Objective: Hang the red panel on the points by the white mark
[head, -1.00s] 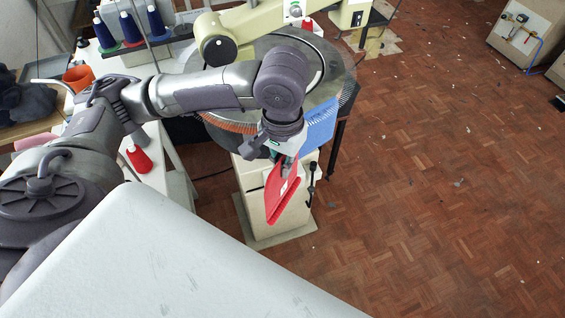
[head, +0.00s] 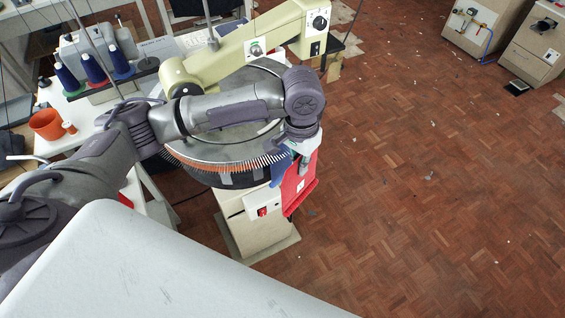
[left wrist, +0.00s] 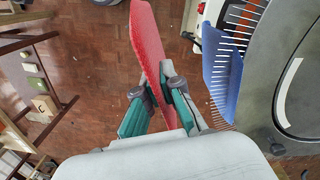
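The red panel (head: 301,190) hangs beside the round dial of the machine, at its right front edge in the head view. My left gripper (head: 303,164) is shut on its upper part. In the left wrist view the red panel (left wrist: 147,42) stands edge-on between the fingers of the left gripper (left wrist: 156,92). The points (left wrist: 238,28) are a row of thin pins on the rim of the dial (left wrist: 300,105). The panel is apart from them in the wrist view. A white curved strip (left wrist: 289,82) shows on the dial; I cannot tell if it is the white mark.
A blue panel (left wrist: 222,75) hangs on the points, close to the red panel; it is partly hidden in the head view (head: 281,168). The cream machine base (head: 255,225) stands below. A cream arm (head: 245,48) spans the dial. Open parquet floor lies right.

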